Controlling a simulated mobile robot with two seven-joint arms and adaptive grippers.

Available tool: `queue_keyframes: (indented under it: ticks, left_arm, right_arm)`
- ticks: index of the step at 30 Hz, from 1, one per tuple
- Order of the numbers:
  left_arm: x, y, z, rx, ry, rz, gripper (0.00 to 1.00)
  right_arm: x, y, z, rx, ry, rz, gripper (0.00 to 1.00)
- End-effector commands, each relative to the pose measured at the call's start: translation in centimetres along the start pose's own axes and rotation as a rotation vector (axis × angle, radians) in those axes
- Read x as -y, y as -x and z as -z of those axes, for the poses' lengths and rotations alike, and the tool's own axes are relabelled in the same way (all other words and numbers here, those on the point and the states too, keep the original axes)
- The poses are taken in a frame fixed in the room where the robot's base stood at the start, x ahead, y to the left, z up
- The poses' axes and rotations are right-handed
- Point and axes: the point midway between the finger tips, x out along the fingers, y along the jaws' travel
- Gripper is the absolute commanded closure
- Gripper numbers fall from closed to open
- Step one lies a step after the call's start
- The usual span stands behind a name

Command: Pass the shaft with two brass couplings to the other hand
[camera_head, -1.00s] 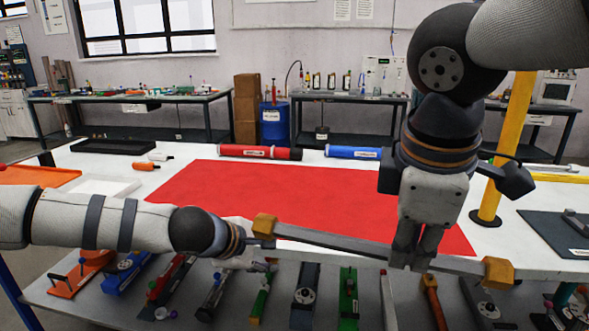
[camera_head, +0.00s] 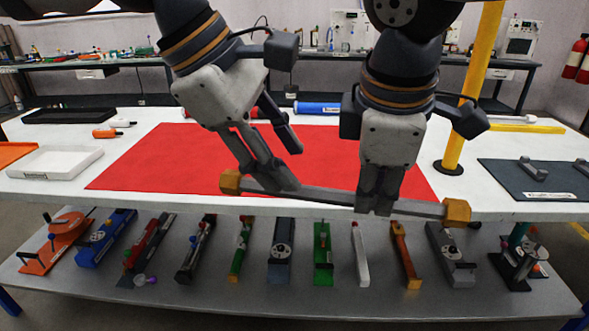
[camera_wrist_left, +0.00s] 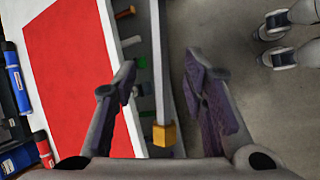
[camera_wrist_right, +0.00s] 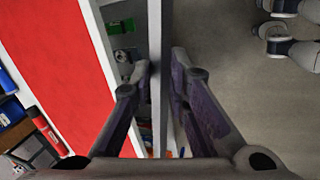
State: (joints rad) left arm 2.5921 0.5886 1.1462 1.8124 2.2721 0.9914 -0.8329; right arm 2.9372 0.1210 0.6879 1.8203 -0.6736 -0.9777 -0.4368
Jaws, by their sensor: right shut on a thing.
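The grey shaft (camera_head: 325,196) has a brass coupling at its left end (camera_head: 230,182) and another at its right end (camera_head: 457,212). It hangs almost level in front of the table edge. My right gripper (camera_head: 377,208) is shut on the shaft, right of its middle; the shaft also shows between its fingers in the right wrist view (camera_wrist_right: 154,70). My left gripper (camera_head: 291,166) is open near the shaft's left part. In the left wrist view the shaft (camera_wrist_left: 158,70) and one brass coupling (camera_wrist_left: 164,134) lie between its spread fingers, with gaps on both sides.
The white table (camera_head: 60,190) carries a red mat (camera_head: 150,160), a white tray (camera_head: 55,162), a blue tube (camera_head: 317,108) and a dark pad (camera_head: 540,180). A yellow post (camera_head: 470,110) stands right of my right gripper. A lower shelf (camera_head: 320,298) holds several tools.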

Motion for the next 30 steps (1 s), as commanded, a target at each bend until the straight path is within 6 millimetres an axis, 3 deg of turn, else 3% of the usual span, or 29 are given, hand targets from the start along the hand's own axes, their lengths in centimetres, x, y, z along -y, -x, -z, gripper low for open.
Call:
queue_keyframes:
  ticks: [3,9,19,20,25,29,30]
  left_arm:
    - [0.1,-2.9,0.0,-0.002,-0.002,0.003,0.61]
    - [0.0,-5.9,0.0,-0.001,0.0,-0.001,0.61]
    - [-0.1,-6.6,0.0,0.0,0.0,-0.004,0.61]
    - [-0.1,-6.6,0.0,0.0,0.0,-0.004,0.63]
    - [-0.1,-6.6,0.0,0.0,0.0,-0.004,1.0]
    - [-0.1,-6.6,0.0,0.0,-0.001,-0.004,1.0]
    - [-0.2,-6.5,-0.1,0.002,-0.001,-0.007,1.0]
  right_arm:
    - [-0.1,0.1,0.0,-0.002,-0.001,-0.003,1.0]
    - [-0.1,0.2,0.0,-0.002,-0.001,-0.004,1.0]
    - [-0.1,0.2,0.0,-0.002,-0.001,-0.004,1.0]
    - [-0.1,0.2,0.0,-0.002,-0.001,-0.004,1.0]
    - [-0.1,0.2,0.0,-0.002,-0.001,-0.004,1.0]
    - [-0.1,0.2,0.0,-0.002,0.001,-0.004,1.0]
    - [-0.1,0.2,0.0,-0.002,0.001,-0.004,0.8]
